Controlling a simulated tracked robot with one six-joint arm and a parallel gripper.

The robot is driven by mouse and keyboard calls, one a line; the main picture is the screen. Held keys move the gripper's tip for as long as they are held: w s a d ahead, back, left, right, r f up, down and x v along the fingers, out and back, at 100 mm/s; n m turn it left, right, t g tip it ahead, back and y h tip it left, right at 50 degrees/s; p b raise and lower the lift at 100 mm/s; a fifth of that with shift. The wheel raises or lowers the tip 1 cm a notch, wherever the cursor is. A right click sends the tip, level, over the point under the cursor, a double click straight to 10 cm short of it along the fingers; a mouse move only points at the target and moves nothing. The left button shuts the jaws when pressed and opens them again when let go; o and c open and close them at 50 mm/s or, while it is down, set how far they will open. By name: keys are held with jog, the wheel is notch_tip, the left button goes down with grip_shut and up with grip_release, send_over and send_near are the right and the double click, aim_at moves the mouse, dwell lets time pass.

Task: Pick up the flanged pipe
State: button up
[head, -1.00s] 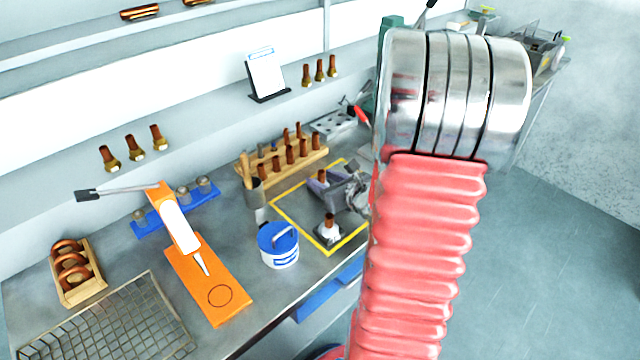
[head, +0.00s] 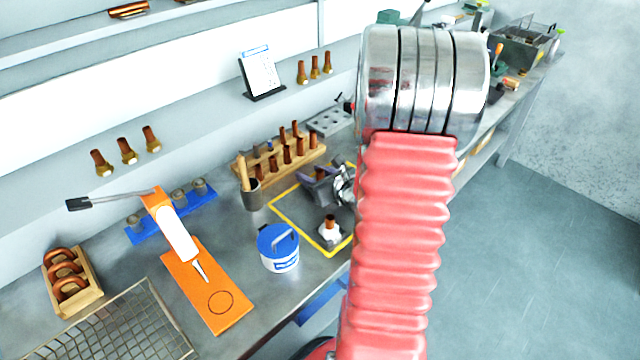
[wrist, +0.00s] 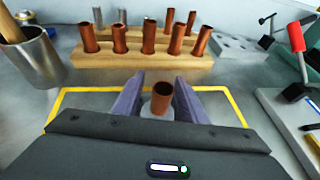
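A short copper pipe (wrist: 162,100) stands upright between my gripper's two purple fingers in the wrist view. A pale ring or flange shows around its lower part, and its foot is hidden by my wrist housing. My gripper (wrist: 157,103) is open, with a finger on each side of the pipe and visible gaps at the pipe's top. In the head view my gripper (head: 322,186) is low over the yellow-outlined area (head: 283,222).
A wooden rack (wrist: 142,57) of copper pipes stands just behind the pipe. A metal cup (wrist: 38,62) is to its left and a grey block with holes (wrist: 238,48) to its right. A blue-lidded tub (head: 279,248) stands left of the outlined area.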

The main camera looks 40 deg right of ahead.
jog(key=shift+c, duration=0.3)
jog(key=shift+s, duration=0.1)
grip_shut()
jog(key=shift+f, duration=0.1)
